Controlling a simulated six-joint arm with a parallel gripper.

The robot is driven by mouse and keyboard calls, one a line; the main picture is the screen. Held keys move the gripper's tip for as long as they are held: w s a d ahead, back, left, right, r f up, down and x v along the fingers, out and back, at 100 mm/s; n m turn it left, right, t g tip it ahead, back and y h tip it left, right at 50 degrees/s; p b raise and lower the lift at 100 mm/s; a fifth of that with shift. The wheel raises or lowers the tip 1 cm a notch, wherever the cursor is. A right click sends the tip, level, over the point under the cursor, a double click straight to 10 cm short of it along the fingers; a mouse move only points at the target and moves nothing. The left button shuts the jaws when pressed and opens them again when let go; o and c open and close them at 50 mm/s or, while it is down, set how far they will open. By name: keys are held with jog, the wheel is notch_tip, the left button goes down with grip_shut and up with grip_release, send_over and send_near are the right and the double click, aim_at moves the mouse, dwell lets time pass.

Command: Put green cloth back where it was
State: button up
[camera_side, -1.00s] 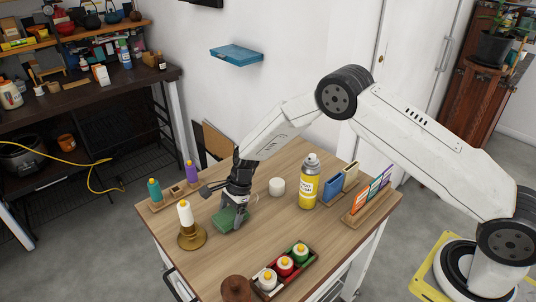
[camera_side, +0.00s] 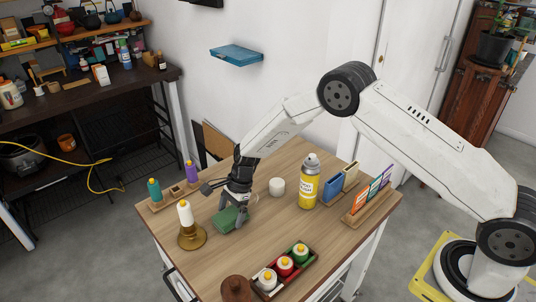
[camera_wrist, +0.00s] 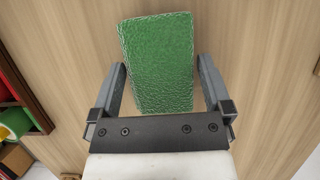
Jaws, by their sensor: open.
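The green cloth (camera_side: 228,220) is a folded rectangular block lying on the wooden table (camera_side: 270,225). It fills the upper middle of the wrist view (camera_wrist: 158,62). My gripper (camera_side: 236,210) is open and low over the cloth. In the wrist view my gripper (camera_wrist: 160,82) has one finger on each side of the cloth's near part, with gaps between fingers and cloth. The cloth's far part extends beyond the fingertips.
A white candle on a brass holder (camera_side: 192,236) stands just left of the cloth. A tray of bottles (camera_side: 311,262) is in front, right. A white cylinder (camera_side: 277,186), yellow spray can (camera_side: 309,185), blue-and-tan rack (camera_side: 334,188) and card rack (camera_side: 360,212) stand right. A bottle rack (camera_side: 160,204) stands back left.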

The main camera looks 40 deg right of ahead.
jog(key=v, duration=1.1)
jog(key=shift+r, duration=0.15)
jog(key=shift+d, duration=0.1)
jog(key=s+d+r+n+t+h, duration=0.1)
jog(key=s+d+r+n, duration=0.1)
jog(key=s+n, duration=0.4)
jog(key=s+d+r+n+h, duration=0.2)
jog(key=s+d+n, duration=0.2)
jog(key=s, duration=0.6)
jog(key=s+d+r+n+t+h, duration=0.1)
jog(key=s+d+r+n, duration=0.1)
jog(key=s+n, duration=0.6)
jog(key=shift+s+d+r+t, duration=0.15)
jog(key=shift+s+d+t, duration=0.2)
jog(key=shift+d, duration=0.3)
